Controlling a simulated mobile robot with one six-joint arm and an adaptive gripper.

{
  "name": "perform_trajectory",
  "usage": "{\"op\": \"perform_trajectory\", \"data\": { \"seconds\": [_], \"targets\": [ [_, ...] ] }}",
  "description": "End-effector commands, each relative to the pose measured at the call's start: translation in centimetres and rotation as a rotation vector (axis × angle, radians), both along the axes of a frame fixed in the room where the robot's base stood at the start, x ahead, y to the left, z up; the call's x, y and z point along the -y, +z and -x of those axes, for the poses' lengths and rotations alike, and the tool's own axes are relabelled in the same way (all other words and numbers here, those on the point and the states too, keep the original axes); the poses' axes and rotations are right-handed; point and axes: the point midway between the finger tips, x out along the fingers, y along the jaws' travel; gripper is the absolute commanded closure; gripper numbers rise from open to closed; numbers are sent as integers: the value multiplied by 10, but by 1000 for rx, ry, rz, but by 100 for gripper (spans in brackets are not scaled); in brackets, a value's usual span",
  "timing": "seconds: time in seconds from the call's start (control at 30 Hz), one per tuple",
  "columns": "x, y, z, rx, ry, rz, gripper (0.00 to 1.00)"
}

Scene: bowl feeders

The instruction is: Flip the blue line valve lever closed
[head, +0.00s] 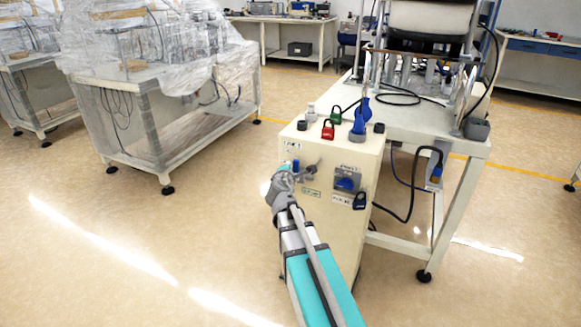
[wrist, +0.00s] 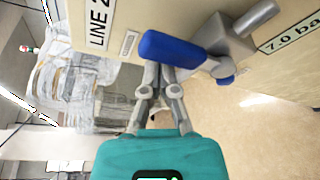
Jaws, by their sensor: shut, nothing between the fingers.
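The valve lever has a blue sleeve (wrist: 185,48) on a grey valve body (wrist: 228,45) on the cabinet's front face. In the wrist view the sleeve points left from the body, beside the "LINE 2" label (wrist: 98,28). In the head view the blue lever (head: 296,166) stands roughly upright near the cabinet's upper left. My gripper (wrist: 161,76) is shut and empty, its fingertips right at the sleeve's lower edge in the wrist view; I cannot tell whether they touch. My gripper (head: 282,178) also shows in the head view, partly covering the valve area.
A bench (head: 440,130) adjoins at right.

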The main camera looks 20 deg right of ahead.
Motion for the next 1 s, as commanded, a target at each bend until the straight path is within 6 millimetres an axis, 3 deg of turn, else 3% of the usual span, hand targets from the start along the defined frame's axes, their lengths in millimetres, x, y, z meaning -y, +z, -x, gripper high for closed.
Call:
{"op": "perform_trajectory", "data": {
  "seconds": [0.37,0.7,1.0],
  "targets": [
    [-25,-1,-23,0,1,0,100],
    [-53,-1,37,0,1,-1,100],
    [-68,-1,64,0,0,-1,100]
  ]
}}
